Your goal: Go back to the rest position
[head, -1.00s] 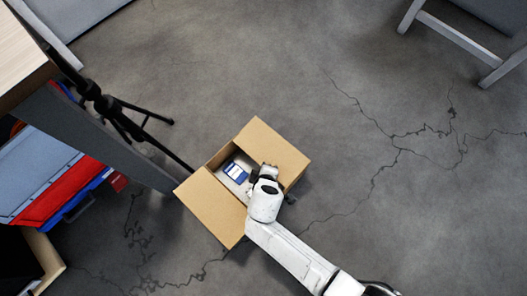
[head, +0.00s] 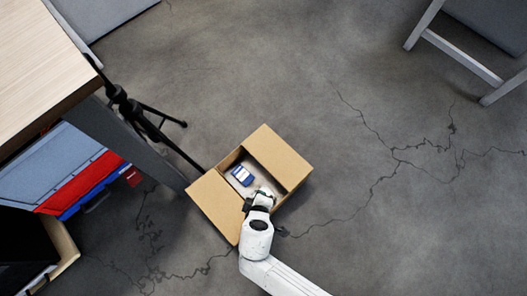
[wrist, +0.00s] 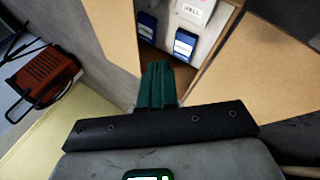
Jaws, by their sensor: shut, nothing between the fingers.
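My white arm reaches in from the bottom of the head view. My gripper (head: 258,198) is at the near edge of an open cardboard box (head: 277,158). In the wrist view, the green fingers of my gripper (wrist: 158,68) are together with nothing between them. The same box (wrist: 240,75) lies beyond and to the right of them. Inside the box a blue-and-white card (head: 243,176) shows; in the wrist view there are two blue cards (wrist: 185,44) and a white label (wrist: 195,10). Part of the box is hidden by my gripper.
A wooden-topped table (head: 40,60) is at the left, with a black tripod (head: 130,110) beside it. A blue-and-red case (head: 80,180) is below the table. A grey-framed chair (head: 460,55) is at the upper right. The cracked grey floor right of the box is clear.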

